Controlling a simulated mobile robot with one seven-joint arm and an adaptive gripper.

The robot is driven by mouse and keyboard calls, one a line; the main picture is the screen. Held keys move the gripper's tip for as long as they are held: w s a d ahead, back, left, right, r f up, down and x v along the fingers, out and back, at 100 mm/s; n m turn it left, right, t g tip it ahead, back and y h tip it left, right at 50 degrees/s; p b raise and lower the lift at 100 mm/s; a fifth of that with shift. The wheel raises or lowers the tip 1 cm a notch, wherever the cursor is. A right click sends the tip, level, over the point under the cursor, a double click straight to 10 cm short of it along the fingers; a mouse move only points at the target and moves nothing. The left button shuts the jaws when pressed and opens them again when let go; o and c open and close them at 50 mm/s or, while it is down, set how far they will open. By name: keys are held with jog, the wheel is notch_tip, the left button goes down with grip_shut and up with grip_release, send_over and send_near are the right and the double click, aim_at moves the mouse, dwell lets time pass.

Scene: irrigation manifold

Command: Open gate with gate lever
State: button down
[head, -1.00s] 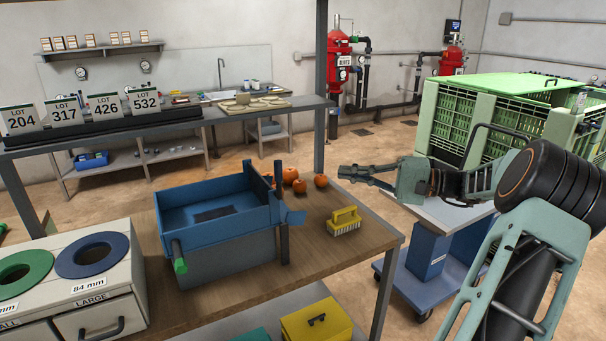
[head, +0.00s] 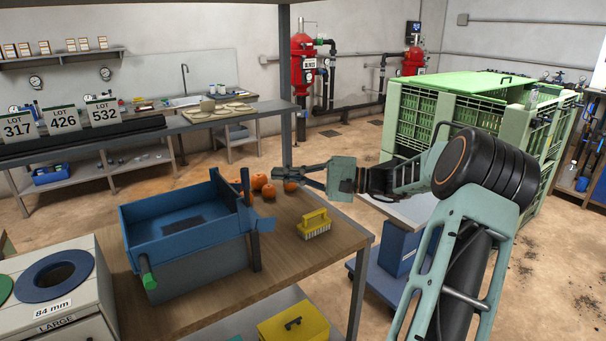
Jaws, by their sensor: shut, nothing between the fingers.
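A blue open-topped bin (head: 165,232) on a grey base stands on the wooden table. A lever with a green grip (head: 148,276) sticks out at its front left corner. At its right end are an upright dark post (head: 253,240) and a small blue plate (head: 265,224). I cannot tell for certain which of these parts is the gate lever, or whether the gate is open. My gripper (head: 279,173) is shut and empty. It points left, above the table's back edge in the picture, to the right of the bin and apart from it.
Several orange fruits (head: 259,181) lie behind the bin, near my gripper in the picture. A yellow brush (head: 314,226) stands on the clear right part of the table. A cabinet with a blue ring (head: 30,289) stands at left. A green crate (head: 418,115) stands behind my arm.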

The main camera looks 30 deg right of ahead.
jog(key=shift+w+a, duration=0.15)
jog(key=shift+a, duration=1.05)
jog(key=shift+w+a, duration=0.1)
jog(key=shift+a, duration=1.05)
jog(key=shift+a+r+n+g+h, duration=0.25)
jog(key=shift+a+n+g+h, duration=0.15)
jog(key=shift+a+n+h, duration=0.15)
jog(key=a+f+n+g+h+b, duration=0.2)
jog(key=a+f+n+h+b, duration=0.1)
jog(key=a+n+h+b, duration=0.4)
jog(key=a+h+b, duration=0.3)
jog(key=b, duration=0.3)
jog(key=shift+s+f, duration=0.15)
jog(key=shift+s, duration=0.05)
jog(key=shift+f+b, duration=0.1)
jog(key=shift+b, duration=0.2)
